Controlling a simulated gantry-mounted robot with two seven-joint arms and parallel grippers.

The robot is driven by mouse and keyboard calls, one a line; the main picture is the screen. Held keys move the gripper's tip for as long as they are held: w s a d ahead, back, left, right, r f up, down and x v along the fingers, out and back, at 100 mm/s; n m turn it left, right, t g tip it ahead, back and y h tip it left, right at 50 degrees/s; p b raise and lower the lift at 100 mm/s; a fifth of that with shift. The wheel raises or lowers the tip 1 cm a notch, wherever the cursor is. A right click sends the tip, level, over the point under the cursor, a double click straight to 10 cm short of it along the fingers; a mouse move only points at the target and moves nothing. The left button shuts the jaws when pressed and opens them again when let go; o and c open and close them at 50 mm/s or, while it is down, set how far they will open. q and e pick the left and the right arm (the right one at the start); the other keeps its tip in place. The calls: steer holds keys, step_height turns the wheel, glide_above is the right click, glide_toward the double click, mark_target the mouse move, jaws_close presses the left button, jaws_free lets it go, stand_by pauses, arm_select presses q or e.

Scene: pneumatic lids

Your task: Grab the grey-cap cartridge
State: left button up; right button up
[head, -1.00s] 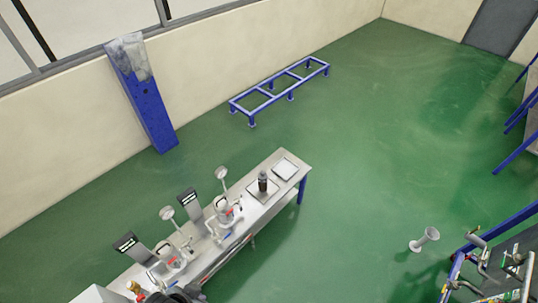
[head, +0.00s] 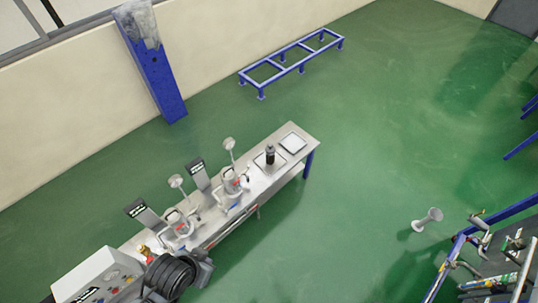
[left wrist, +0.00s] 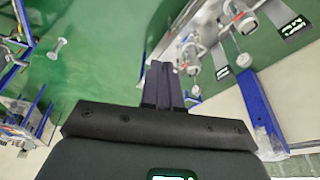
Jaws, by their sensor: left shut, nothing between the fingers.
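The cartridge (head: 270,155) is a small dark upright cylinder with a greyish top. It stands on a square plate (head: 268,166) near the far right end of a steel bench (head: 222,222) in the head view. My left gripper shows in the left wrist view (left wrist: 164,84), its dark fingers closed together with nothing between them. In the head view only a dark ribbed part of my left arm shows at the bottom, well short of the cartridge. I cannot clearly make out the cartridge in the left wrist view. My right gripper is not in view.
Two clamped vessels (head: 232,183) with round gauges and dark display stands (head: 196,174) line the bench. A second, empty plate (head: 293,142) lies at its far end. A control box (head: 98,275) sits at the near end. Green floor is free around the bench.

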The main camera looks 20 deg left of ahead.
arm_select(q)
steer(key=o, duration=1.6)
steer(key=shift+o, duration=0.2)
